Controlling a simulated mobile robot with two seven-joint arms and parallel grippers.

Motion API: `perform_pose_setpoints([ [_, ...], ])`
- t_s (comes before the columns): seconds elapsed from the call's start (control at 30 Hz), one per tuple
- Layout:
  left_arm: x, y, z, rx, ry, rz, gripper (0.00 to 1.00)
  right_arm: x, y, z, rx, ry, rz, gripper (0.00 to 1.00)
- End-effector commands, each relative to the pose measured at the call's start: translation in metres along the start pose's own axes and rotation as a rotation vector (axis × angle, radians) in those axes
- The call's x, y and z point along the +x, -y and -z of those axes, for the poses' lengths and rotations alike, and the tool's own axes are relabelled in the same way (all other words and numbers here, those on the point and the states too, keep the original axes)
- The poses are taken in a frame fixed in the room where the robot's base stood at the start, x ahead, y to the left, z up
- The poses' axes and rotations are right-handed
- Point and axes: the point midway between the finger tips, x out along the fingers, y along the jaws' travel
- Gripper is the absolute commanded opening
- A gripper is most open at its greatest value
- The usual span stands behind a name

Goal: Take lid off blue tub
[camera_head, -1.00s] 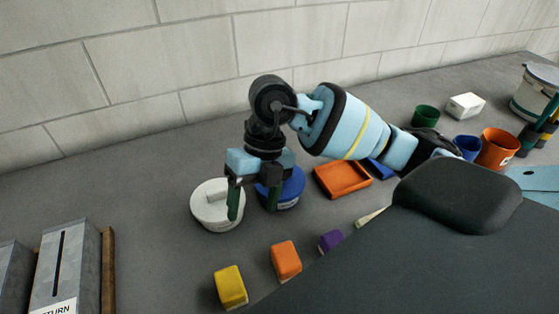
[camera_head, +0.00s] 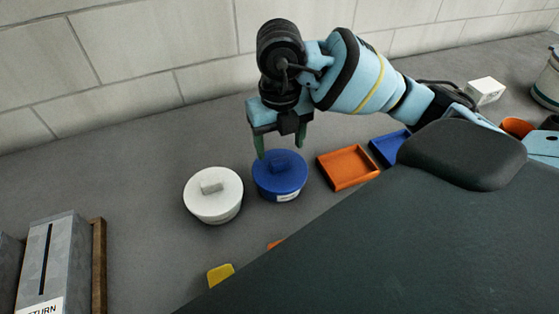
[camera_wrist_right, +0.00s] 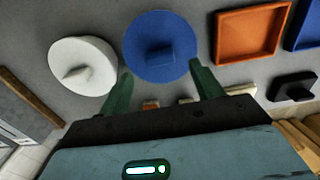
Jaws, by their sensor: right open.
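The blue tub (camera_head: 279,189) stands on the grey bench with its blue lid (camera_head: 280,172) on. The lid has a block-shaped knob, seen from above in the right wrist view (camera_wrist_right: 161,54). My right gripper (camera_head: 280,150) is open and empty, with green fingers, above and just behind the lid in the head view. In the right wrist view its fingertips (camera_wrist_right: 160,76) lie either side of the lid's near edge, apart from the knob. My left gripper is not in view.
A white lidded tub (camera_head: 213,196) stands close left of the blue one. An orange tray (camera_head: 347,168) and a blue tray (camera_head: 389,148) lie to the right. A metal box (camera_head: 62,262) is at lower left. The wall runs behind.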

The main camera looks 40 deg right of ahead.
Motion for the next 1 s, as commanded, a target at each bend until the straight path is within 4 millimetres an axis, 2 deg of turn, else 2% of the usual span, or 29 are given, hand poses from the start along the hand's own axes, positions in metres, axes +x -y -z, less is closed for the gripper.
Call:
perform_pose_setpoints([
  [0.17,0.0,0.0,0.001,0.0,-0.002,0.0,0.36,0.006,0.0,0.0,0.0,-0.001,0.001,0.65],
  [0.4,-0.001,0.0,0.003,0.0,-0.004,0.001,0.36,0.04,0.001,0.0,0.0,-0.001,0.001,0.65],
  [0.5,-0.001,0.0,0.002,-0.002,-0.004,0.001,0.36,0.048,0.001,0.0,0.0,0.001,0.0,0.65],
  [0.77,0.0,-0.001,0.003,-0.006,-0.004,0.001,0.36,0.051,0.0,0.0,-0.001,0.002,-0.001,0.65],
  [0.87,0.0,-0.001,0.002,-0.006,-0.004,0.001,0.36,0.051,0.0,0.0,-0.001,0.002,-0.001,0.56],
  [1.0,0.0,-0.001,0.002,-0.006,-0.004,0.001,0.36,0.051,0.0,0.0,-0.001,0.002,-0.001,0.38],
])
